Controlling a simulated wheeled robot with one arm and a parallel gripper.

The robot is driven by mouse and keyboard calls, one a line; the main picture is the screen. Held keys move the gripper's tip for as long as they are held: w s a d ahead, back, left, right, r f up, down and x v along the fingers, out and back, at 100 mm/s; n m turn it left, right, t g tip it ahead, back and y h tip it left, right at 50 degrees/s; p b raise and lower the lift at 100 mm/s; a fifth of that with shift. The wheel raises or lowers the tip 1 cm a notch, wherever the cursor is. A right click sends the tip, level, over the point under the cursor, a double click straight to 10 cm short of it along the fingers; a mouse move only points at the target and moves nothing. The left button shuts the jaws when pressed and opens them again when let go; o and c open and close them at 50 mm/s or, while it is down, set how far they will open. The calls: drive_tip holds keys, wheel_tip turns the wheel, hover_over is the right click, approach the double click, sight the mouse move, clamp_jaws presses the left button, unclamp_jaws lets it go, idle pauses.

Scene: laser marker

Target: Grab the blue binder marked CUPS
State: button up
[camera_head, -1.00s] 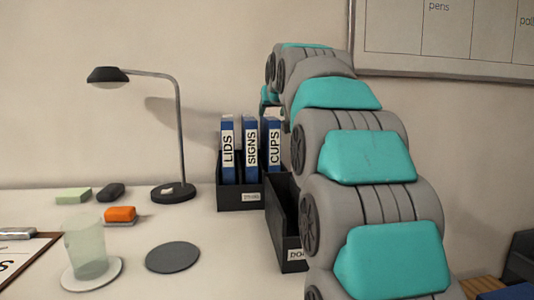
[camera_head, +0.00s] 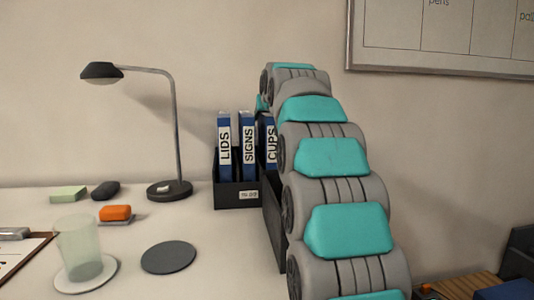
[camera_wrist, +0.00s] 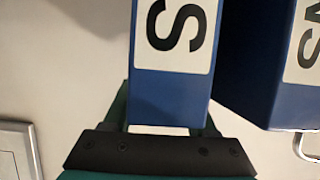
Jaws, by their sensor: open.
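The blue binder marked CUPS (camera_head: 270,145) stands upright at the right end of a row of binders, partly hidden by my arm in the head view. In the wrist view this binder (camera_wrist: 170,98) fills the middle, with the letter S of its white label showing. My gripper (camera_wrist: 167,112) is open, with a teal finger on each side of the binder's end. I cannot tell whether the fingers touch it. In the head view my gripper is mostly hidden behind my arm.
The SIGNS binder (camera_head: 247,148) stands close beside it, then the LIDS binder (camera_head: 224,150), in a black holder (camera_head: 236,196). Another black bin (camera_head: 273,225) sits in front, half hidden. A desk lamp (camera_head: 174,130) is to the left. A whiteboard (camera_head: 440,40) hangs at upper right.

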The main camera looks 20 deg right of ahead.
drive_tip(key=shift+w, duration=0.15)
clamp_jaws()
idle(0.4)
idle(1.0)
